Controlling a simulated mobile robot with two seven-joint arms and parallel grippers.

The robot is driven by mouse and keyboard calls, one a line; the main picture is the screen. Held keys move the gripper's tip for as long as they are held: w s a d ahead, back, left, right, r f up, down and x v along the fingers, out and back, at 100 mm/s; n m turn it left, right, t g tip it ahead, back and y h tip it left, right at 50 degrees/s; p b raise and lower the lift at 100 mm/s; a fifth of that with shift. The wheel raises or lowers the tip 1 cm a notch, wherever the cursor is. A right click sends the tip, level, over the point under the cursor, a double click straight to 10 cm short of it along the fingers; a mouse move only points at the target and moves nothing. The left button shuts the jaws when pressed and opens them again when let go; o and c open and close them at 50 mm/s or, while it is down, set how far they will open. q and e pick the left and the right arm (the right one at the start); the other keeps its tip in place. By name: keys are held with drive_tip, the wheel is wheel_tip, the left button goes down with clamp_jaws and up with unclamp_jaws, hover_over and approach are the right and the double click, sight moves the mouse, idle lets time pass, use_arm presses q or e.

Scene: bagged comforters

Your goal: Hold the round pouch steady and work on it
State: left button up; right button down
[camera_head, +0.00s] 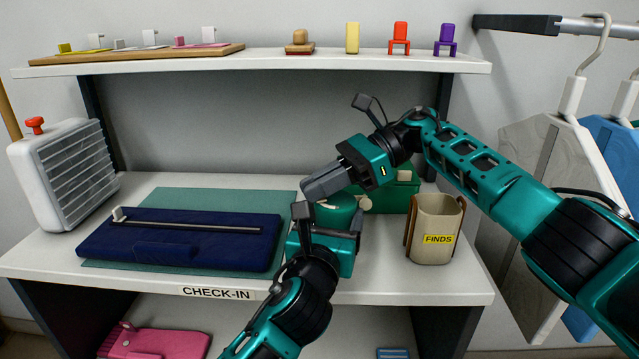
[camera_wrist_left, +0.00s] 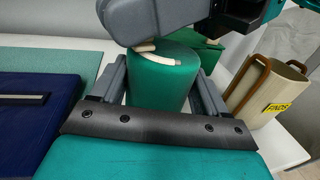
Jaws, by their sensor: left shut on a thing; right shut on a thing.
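The round green pouch (camera_head: 335,210) stands upright on the white counter, partly hidden by my grippers. In the left wrist view the pouch (camera_wrist_left: 163,85) sits between the fingers of my left gripper (camera_head: 329,217), which is shut on its sides. A cream strip curves along the top of the pouch, and a cream pull (camera_wrist_left: 144,47) sticks out at its left end. My right gripper (camera_head: 312,190) comes in from the right over the pouch top. It is shut at the cream pull; its fingertips (camera_wrist_left: 140,38) cover part of it.
A navy flat case (camera_head: 190,240) lies on a green mat (camera_head: 215,197) to the left. A green box (camera_head: 393,194) stands behind the pouch, and a beige FINDS bin (camera_head: 435,228) to the right. A shelf (camera_head: 270,62) spans above. Hangers with bags hang at far right.

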drive_tip(key=shift+f, duration=0.1)
drive_tip(key=c, duration=1.2)
unclamp_jaws()
drive_tip(key=shift+c, duration=0.2)
drive_tip(key=shift+r, duration=0.2)
wheel_tip(320, 180, up, 10)
drive_tip(key=shift+f, duration=0.1)
drive_tip(key=shift+o, duration=0.4)
